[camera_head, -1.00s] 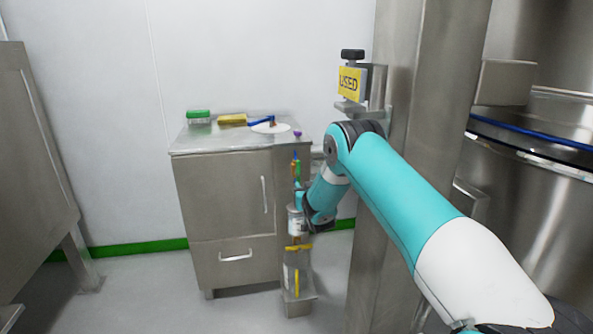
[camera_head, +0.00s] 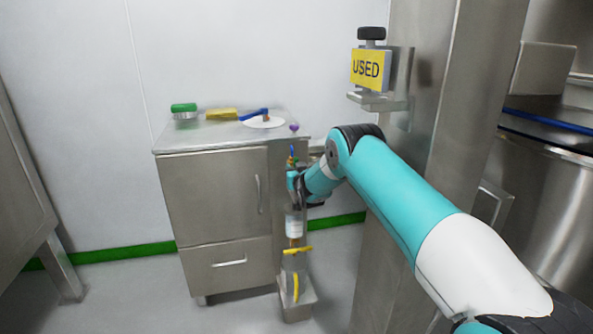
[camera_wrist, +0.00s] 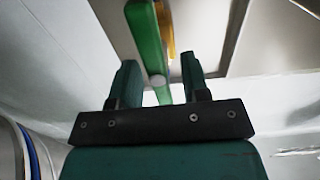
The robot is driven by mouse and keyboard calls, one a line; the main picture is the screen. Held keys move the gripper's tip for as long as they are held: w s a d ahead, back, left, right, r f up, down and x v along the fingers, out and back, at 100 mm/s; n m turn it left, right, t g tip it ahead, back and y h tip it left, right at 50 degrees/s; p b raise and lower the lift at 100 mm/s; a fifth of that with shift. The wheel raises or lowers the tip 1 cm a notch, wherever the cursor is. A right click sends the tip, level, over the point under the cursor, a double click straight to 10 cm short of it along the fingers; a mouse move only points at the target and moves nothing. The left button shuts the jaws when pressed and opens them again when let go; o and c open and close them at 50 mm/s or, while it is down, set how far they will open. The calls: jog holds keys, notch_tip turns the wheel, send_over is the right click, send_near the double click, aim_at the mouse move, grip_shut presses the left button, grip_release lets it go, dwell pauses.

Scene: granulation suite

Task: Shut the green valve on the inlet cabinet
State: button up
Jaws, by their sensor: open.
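In the wrist view, a long green valve handle (camera_wrist: 146,38) runs down from the top edge, with a round grey spot near its lower end. My gripper (camera_wrist: 158,72) is open, with one finger on each side of the handle's lower end and a gap showing on both sides. I cannot tell how deep the handle sits between the fingers. In the head view, my arm reaches to the right front edge of a steel cabinet (camera_head: 212,190), where small coloured fittings stand in a column. My wrist hides part of that column.
A white plate (camera_head: 264,122), a yellow block (camera_head: 221,114) and a green-lidded box (camera_head: 184,111) lie on the cabinet top. Floor is clear at the front left.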

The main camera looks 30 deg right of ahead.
jog(key=shift+a, duration=0.1)
grip_shut()
jog(key=shift+f+m+b, duration=0.1)
jog(key=shift+m+b, duration=0.25)
jog(key=shift+m, duration=0.05)
jog(key=m+b, duration=0.1)
jog(key=m, duration=0.1)
jog(key=m+b, duration=0.1)
jog(key=shift+d+f+m+b, duration=0.15)
jog(key=shift+d+m+b, duration=0.15)
jog(key=shift+m, duration=0.1)
jog(key=m+b, duration=0.1)
jog(key=m, duration=0.1)
jog(key=m+b, duration=0.1)
jog(key=m, duration=0.1)
jog(key=shift+s+d+f+m+b, duration=0.1)
jog(key=shift+s+d+m+b, duration=0.05)
jog(key=shift+m+b, duration=0.2)
jog(key=m+b, duration=0.1)
jog(key=m, duration=0.1)
jog(key=m+b, duration=0.1)
jog(key=m, duration=0.2)
jog(key=m+b, duration=0.2)
jog(key=m, duration=0.1)
jog(key=shift+d+f, duration=0.15)
jog(key=shift+f, duration=0.15)
jog(key=shift+m, duration=0.45)
